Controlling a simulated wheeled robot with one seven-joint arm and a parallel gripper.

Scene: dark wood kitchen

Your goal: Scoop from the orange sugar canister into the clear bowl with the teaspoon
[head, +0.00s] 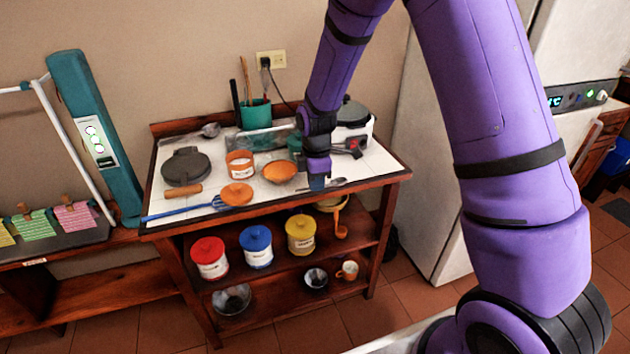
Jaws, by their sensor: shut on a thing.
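The orange sugar canister (240,168) stands open on the white worktop, with white contents at its top. Its orange lid (236,194) lies in front of it. A round orange-looking bowl (280,172) sits just right of the canister; I cannot tell whether it is the clear bowl. My gripper (317,184) points down low over the worktop's front right, right of this bowl. It is shut on a thin metal piece, apparently the teaspoon (336,184), which shows beside the fingers. Its tip and any contents are too small to make out.
A blue slotted utensil (185,210) lies along the front left edge. A dark round iron (186,167), a teal utensil pot (255,113) and a grey-lidded appliance (353,120) stand around the worktop. Red (209,258), blue (256,247) and yellow (300,235) canisters stand on the shelf below.

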